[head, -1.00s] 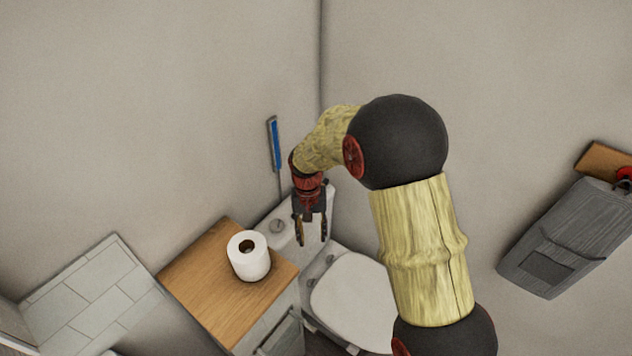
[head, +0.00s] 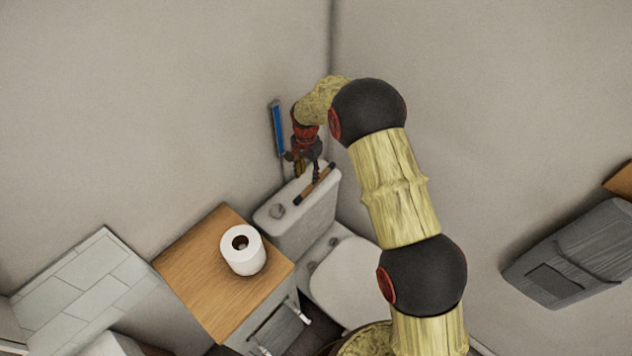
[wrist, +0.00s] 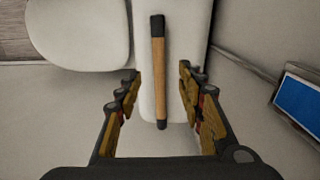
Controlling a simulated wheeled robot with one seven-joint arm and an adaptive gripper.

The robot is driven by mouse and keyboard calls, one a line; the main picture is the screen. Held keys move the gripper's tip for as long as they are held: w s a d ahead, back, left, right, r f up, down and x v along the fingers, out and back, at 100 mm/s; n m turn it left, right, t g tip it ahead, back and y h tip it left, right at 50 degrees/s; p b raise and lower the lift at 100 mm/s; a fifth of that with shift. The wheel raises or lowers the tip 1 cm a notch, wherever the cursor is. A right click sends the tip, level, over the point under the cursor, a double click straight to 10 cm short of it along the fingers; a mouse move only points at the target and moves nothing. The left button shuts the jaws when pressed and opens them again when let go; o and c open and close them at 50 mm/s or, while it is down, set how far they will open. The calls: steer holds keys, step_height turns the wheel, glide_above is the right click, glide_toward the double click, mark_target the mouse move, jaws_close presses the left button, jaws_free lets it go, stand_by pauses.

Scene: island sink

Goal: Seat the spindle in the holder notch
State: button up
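The spindle (head: 315,184), a thin wooden rod with dark ends, lies on top of the toilet tank (head: 327,203). In the wrist view the spindle (wrist: 158,70) runs lengthwise between my finger pads, with clear space on both sides. My gripper (head: 307,174) is open and empty, pointing down just over the spindle's back end in the head view. In the wrist view the fingers of my gripper (wrist: 160,92) are wide apart. I cannot make out a holder notch for certain in these frames.
A white paper roll (head: 243,250) stands on a wooden-topped cabinet (head: 190,275) left of the tank. A blue panel (head: 277,130) is close to my gripper at the wall; it shows in the wrist view (wrist: 300,104). A grey box (head: 570,255) is on the right.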

mark_target(309, 187)
steer(key=f, duration=0.4)
steer(key=f+b, duration=0.1)
steer(key=f, duration=0.2)
steer(key=shift+w+d+f, duration=0.2)
steer(key=shift+f, duration=0.15)
steer(key=c, duration=0.3)
jaws_close()
